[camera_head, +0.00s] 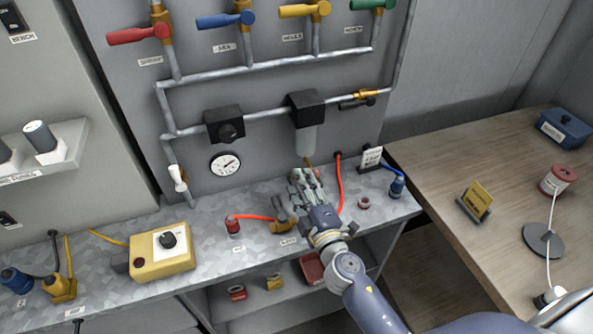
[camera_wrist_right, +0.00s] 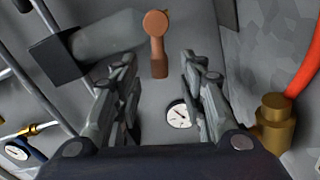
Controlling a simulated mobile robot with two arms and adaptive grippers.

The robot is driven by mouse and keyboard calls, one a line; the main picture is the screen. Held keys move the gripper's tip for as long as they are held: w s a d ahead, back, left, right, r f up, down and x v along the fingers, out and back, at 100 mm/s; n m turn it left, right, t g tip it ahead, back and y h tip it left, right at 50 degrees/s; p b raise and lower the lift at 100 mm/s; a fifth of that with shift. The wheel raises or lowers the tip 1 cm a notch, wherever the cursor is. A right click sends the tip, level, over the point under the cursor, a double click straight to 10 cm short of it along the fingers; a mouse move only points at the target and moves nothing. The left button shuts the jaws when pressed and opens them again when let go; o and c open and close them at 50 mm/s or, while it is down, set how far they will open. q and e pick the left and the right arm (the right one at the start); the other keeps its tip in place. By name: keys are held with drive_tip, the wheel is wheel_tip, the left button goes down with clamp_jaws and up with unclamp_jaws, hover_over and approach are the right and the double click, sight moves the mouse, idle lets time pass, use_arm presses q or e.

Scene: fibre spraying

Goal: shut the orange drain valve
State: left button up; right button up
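The orange drain valve (camera_wrist_right: 156,45) shows in the wrist view as a round knob with a short lever, below the grey filter bowl (camera_wrist_right: 105,38). In the head view only a small bit of orange shows under the clear bowl (camera_head: 306,141), just above my fingers. My right gripper (camera_head: 304,183) is open below the bowl. In the wrist view its fingertips (camera_wrist_right: 157,68) stand apart on either side of the lever. I see no clear contact. My left gripper is not in view.
A red hose (camera_head: 340,185) rises right of my gripper, with a brass fitting (camera_wrist_right: 274,120) close by in the wrist view. A gauge (camera_head: 225,165) and black regulator (camera_head: 224,125) are to the left. A yellow control box (camera_head: 163,252) stands on the metal bench.

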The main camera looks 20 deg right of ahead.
drive_tip(key=shift+w, duration=1.95)
drive_tip(key=shift+c, duration=0.3)
clamp_jaws()
